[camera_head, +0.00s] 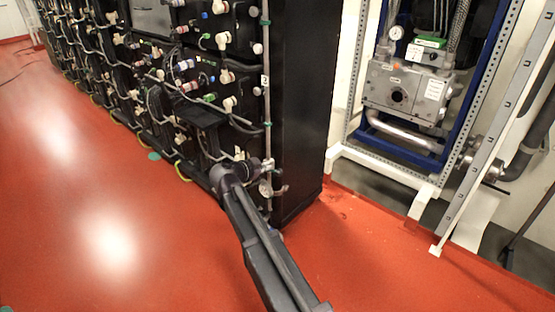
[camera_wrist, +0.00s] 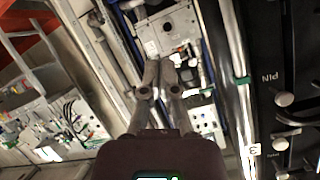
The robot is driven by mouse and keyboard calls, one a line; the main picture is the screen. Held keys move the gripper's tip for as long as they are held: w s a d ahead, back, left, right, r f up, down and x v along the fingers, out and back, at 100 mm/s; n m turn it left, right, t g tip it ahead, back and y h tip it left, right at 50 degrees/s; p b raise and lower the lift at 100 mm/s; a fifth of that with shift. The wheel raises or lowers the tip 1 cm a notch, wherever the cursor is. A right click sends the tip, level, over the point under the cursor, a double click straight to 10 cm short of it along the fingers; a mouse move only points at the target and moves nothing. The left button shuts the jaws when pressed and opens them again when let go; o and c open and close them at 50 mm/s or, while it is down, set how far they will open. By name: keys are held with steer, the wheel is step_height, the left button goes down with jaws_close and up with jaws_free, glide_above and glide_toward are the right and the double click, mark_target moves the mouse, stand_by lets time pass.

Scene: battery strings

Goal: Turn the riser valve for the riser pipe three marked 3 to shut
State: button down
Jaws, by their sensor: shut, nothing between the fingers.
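The riser pipe (camera_head: 266,50) is a thin grey vertical pipe at the near corner of the black battery rack. Its small white tag (camera_head: 265,81) appears to carry a 3; the 3 reads on a tag in the wrist view (camera_wrist: 254,149), beside the pipe (camera_wrist: 246,115). A pale valve fitting (camera_head: 266,188) shows low on the pipe in the head view, its handle position too small to tell. My gripper (camera_wrist: 159,75) is shut and empty, apart from the pipe in the wrist picture. In the head view my arm's end is close to the lower pipe, its fingertips unclear.
The battery rack (camera_head: 300,100) runs back to the left with many cables and fittings. A blue-framed pump unit (camera_head: 408,90) stands to the right behind a perforated metal frame. The red floor (camera_head: 130,220) is clear to the left.

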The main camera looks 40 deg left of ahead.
mark_target(278, 172)
steer(key=s+r+n+g+p, duration=0.1)
steer(key=p, duration=0.1)
steer(key=s+r+n+g+p, duration=0.1)
steer(key=s+r+n+p, duration=0.1)
steer(key=p, duration=0.1)
steer(key=shift+a+r+n+y, duration=0.15)
steer(key=shift+r+n+y, duration=0.05)
steer(key=shift+n+y, duration=0.1)
steer(key=shift+w, duration=0.15)
steer(key=shift+s+f+b+x, duration=0.3)
steer(key=shift+f+b+x, duration=0.15)
steer(key=shift+b+x, duration=1.4)
steer(key=shift+s+f+b+x, duration=0.35)
steer(key=shift+b+x, duration=0.9)
steer(key=shift+x, duration=1.1)
steer(key=shift+s+f+b+x, duration=0.2)
steer(key=shift+f+b+x, duration=0.3)
steer(key=shift+b+x, duration=1.35)
steer(key=shift+w+a+f+p, duration=0.1)
steer(key=shift+w+f+p, duration=0.05)
steer(key=shift+w+p, duration=0.15)
steer(key=shift+s+a, duration=0.1)
steer(key=shift+s, duration=0.05)
